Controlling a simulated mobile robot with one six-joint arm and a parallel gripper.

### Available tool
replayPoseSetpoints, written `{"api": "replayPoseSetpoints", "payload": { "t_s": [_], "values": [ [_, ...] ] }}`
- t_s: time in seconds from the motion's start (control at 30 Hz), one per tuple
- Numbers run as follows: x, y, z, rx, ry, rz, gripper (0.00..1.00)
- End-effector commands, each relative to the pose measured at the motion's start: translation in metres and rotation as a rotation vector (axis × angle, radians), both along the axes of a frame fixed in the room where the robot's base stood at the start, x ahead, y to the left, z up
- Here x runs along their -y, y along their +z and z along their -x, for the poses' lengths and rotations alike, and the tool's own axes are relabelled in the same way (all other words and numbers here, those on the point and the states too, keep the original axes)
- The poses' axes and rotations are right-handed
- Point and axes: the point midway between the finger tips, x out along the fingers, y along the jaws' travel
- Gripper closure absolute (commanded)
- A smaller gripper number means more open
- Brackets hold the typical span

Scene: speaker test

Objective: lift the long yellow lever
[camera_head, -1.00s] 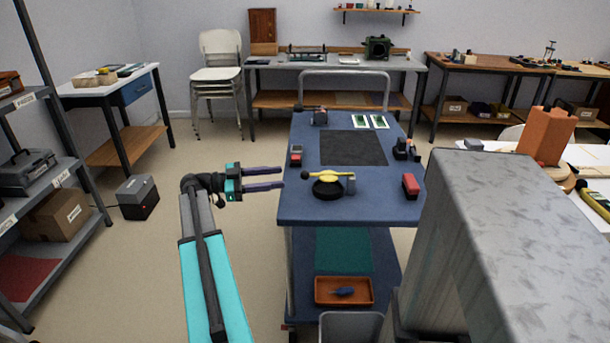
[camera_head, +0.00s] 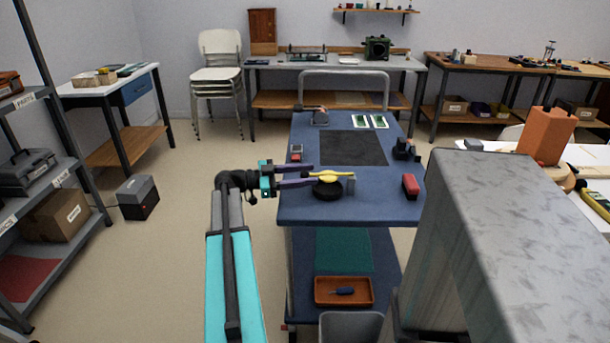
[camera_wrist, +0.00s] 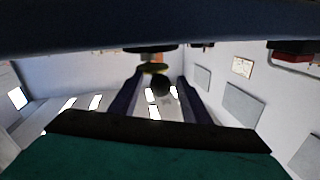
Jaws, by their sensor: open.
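The yellow lever (camera_head: 333,174) lies about level above a round black base (camera_head: 326,190) on the blue cart top, with a grey post (camera_head: 350,187) at its right. My gripper (camera_head: 312,175) comes in from the left. Its two purple fingers are open, one on the far side and one on the near side of the lever's left end. I cannot tell whether either finger touches the lever.
The blue cart top (camera_head: 290,212) also holds a red block (camera_head: 410,186) to the right, a small red and grey device (camera_head: 296,153) behind my gripper, and a black mat (camera_head: 353,147). Bare cart top lies in front of the lever.

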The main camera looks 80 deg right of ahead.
Motion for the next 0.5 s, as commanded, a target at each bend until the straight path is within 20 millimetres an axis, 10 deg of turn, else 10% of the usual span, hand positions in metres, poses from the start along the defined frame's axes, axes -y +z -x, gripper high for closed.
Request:
{"api": "replayPoseSetpoints", "payload": {
  "t_s": [0.17,0.4,0.5],
  "values": [
    [0.0,-0.0001,-0.0002,0.0,0.0,0.0,0.57],
    [-0.0001,-0.0001,-0.0005,0.0,0.0,0.0,0.98],
    [-0.0002,-0.0001,-0.0006,0.0,0.0,0.0,1.0]
  ]
}}
